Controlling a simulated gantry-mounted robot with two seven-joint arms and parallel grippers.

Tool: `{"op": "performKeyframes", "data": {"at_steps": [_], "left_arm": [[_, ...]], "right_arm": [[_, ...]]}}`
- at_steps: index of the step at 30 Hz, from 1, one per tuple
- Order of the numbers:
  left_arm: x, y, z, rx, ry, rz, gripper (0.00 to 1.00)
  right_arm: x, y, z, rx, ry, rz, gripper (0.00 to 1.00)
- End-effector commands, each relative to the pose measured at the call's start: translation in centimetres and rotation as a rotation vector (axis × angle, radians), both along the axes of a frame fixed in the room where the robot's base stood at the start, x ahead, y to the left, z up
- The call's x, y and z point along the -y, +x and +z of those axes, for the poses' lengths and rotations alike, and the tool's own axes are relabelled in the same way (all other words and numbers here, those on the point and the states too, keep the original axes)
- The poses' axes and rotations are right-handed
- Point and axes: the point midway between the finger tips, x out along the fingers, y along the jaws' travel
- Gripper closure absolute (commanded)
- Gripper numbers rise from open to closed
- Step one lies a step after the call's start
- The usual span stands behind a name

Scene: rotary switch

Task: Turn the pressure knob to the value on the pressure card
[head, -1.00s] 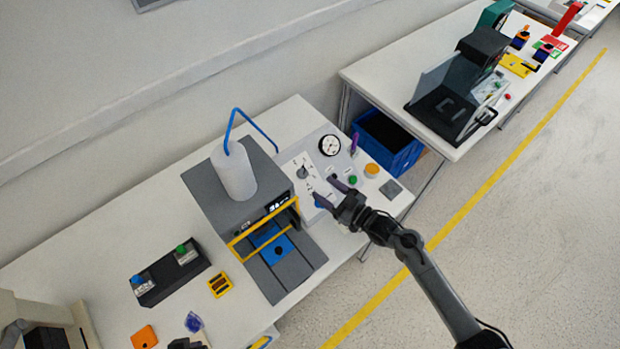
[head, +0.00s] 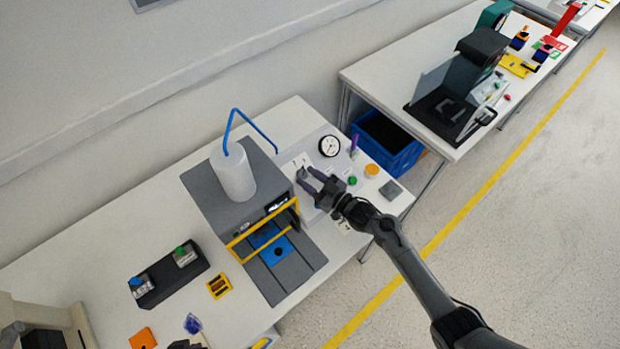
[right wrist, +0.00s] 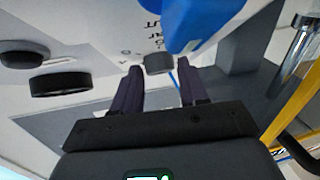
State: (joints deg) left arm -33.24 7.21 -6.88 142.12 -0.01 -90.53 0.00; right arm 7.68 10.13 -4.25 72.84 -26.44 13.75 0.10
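The knob (right wrist: 158,63) is a small dark grey cylinder on a white dial plate, with printed marks beside it that I cannot read. In the head view the white dial plate (head: 297,162) sits on the panel right of the press. My right gripper (head: 307,177) is open at this plate. In the right wrist view its two fingers (right wrist: 160,84) stand apart, with the knob just beyond and between their tips; I cannot tell whether they touch it. I cannot make out which label is the pressure card or its value. My left gripper is not clearly in view.
A blue part (right wrist: 200,20) looms close beyond the fingers. The grey press (head: 235,205) with its yellow guard (head: 262,230) stands left of the panel. A round gauge (head: 329,146), green button (head: 352,181) and orange button (head: 371,170) are near my right gripper.

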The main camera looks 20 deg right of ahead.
Motion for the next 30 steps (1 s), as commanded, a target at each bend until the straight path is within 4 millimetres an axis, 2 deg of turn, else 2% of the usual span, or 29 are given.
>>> {"op": "performKeyframes", "data": {"at_steps": [1,7,17,30], "left_arm": [[0.0,0.0,0.0,0.000,0.001,-0.001,1.00],[0.0,0.0,0.0,0.000,0.002,-0.002,1.00],[0.1,0.0,0.7,-0.001,-0.007,0.004,1.00],[0.3,0.0,2.9,-0.001,-0.011,0.007,1.00]], "right_arm": [[0.0,0.0,0.0,0.000,0.000,0.000,0.65],[0.0,0.0,0.0,0.000,0.000,0.000,0.96],[-0.2,-0.1,0.1,-0.012,0.036,-0.042,0.96],[-0.8,-0.3,0.2,-0.071,0.210,-0.258,0.96]]}}
